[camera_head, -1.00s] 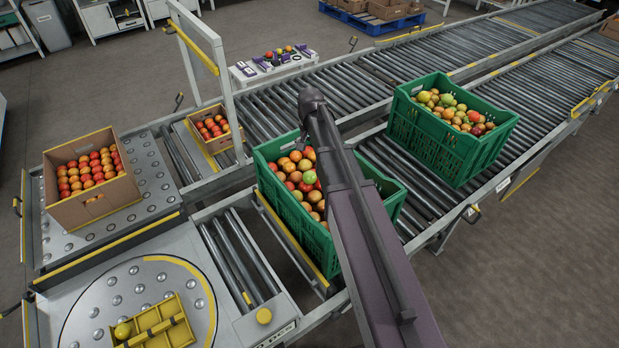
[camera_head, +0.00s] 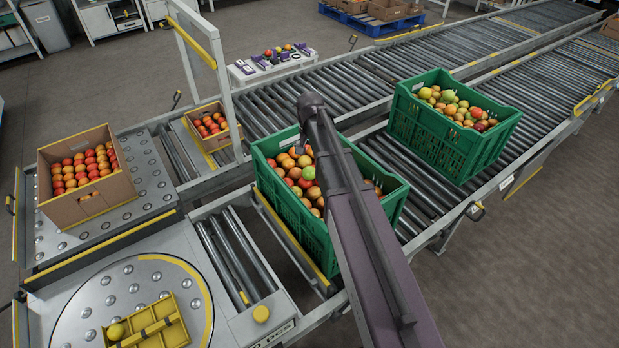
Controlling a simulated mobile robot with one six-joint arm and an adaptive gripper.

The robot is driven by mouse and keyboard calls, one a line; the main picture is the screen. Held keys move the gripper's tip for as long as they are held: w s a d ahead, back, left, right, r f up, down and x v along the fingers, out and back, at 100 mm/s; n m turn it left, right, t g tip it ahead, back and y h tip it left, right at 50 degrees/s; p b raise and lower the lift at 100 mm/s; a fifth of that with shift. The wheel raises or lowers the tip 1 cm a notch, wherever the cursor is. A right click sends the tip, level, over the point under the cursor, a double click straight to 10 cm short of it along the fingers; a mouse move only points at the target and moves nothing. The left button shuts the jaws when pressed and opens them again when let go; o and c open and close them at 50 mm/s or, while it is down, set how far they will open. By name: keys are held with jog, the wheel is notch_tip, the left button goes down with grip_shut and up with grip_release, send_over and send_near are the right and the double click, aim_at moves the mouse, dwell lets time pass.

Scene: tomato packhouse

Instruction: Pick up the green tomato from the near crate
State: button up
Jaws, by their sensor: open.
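The green tomato (camera_head: 309,172) lies on top of the red and orange tomatoes in the near green crate (camera_head: 302,228). It sits close to the left edge of my arm, and its upper side is clear to see. My arm crosses over the crate from the lower right and hides its right part.
A second green crate (camera_head: 432,142) with mixed tomatoes stands on the rollers to the right. A large carton (camera_head: 90,207) and a smaller carton (camera_head: 224,141) of tomatoes are at left. A yellow divided tray (camera_head: 172,334) sits on the round plate. Rollers between the green crates are bare.

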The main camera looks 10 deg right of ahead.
aim_at(309, 169)
jog(key=shift+f+b, duration=1.95)
jog(key=shift+f, duration=0.3)
jog(key=shift+f, duration=0.1)
jog(key=shift+w+a+f+b, duration=0.1)
jog(key=shift+w+f+b, duration=0.05)
jog(key=shift+f+b, duration=1.15)
jog(key=shift+w+f+b, duration=0.1)
jog(key=shift+f+b, duration=1.1)
jog(key=shift+b, duration=0.1)
jog(key=c, duration=0.7)
